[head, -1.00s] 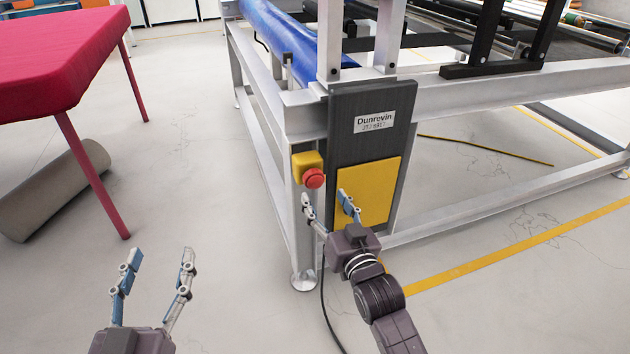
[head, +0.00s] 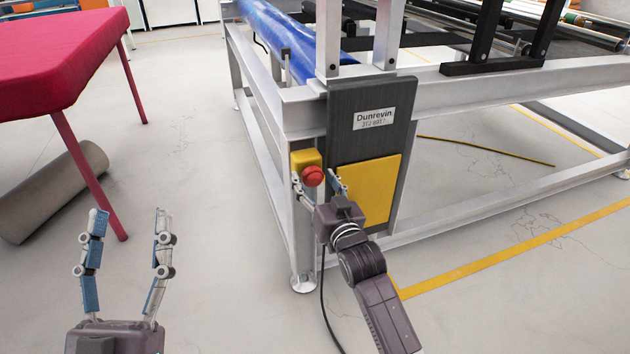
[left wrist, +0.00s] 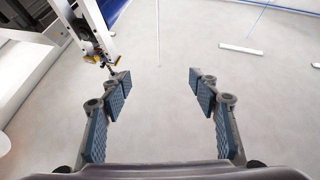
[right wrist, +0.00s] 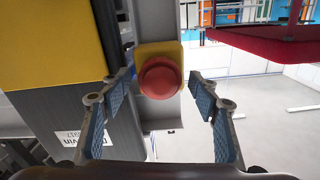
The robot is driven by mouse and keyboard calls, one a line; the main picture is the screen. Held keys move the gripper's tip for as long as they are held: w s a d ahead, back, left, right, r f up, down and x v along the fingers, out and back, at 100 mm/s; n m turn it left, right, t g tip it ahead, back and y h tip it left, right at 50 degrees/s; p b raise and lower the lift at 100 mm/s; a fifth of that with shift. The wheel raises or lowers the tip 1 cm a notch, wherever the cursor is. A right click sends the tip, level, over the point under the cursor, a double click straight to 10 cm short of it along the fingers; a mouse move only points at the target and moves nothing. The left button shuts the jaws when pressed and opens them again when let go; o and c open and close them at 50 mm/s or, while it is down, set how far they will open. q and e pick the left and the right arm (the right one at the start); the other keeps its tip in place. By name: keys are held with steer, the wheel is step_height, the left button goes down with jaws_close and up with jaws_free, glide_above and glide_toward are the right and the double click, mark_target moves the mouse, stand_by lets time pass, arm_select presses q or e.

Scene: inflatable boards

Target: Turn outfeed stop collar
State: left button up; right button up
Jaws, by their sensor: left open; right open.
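The red stop button (head: 313,176) sits on a yellow housing (head: 304,160) on the machine's front leg, beside a dark panel. In the right wrist view the round red button (right wrist: 160,79) and its yellow housing (right wrist: 158,50) show between the fingers. My right gripper (head: 315,178) is open, its fingertips at either side of the button; I cannot tell whether they touch it. My left gripper (head: 129,215) is open and empty over bare floor, away from the machine; its open fingers also show in the left wrist view (left wrist: 160,75).
The dark panel (head: 345,110) bears a label and a yellow plate (head: 378,195). A blue roll (head: 285,40) lies on the machine frame. A red-topped table (head: 50,60) stands at left, with a grey roll (head: 50,195) beneath. A cable (head: 324,300) hangs by the leg.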

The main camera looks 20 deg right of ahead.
steer(key=shift+c, duration=0.5)
steer(key=c, duration=1.1)
steer(key=shift+o, duration=0.2)
steer(key=shift+m+p, duration=0.8)
steer(key=shift+p, duration=0.35)
arm_select(q)
step_height(320, 180, down, 17)
steer(key=w+a+g+y+p, duration=0.2)
steer(key=g+y, duration=0.1)
steer(key=g, duration=0.6)
arm_select(e)
steer(key=shift+r+m, duration=0.1)
steer(key=shift+m, duration=0.6)
steer(key=shift+m+p, duration=0.45)
steer(key=shift+m, duration=0.25)
steer(key=shift+m+p, duration=0.7)
steer(key=shift+m, duration=0.2)
arm_select(q)
steer(key=s+a+f+g+y, duration=0.1)
steer(key=s+a+f+g, duration=0.1)
steer(key=s+f+g, duration=0.2)
steer(key=s+a+f+g+y, duration=0.1)
steer(key=s+f+g, duration=0.3)
steer(key=s+f, duration=0.4)
steer(key=shift+a+f+n+y, duration=0.3)
steer(key=shift+a+f+n, duration=0.1)
steer(key=shift+a, duration=0.35)
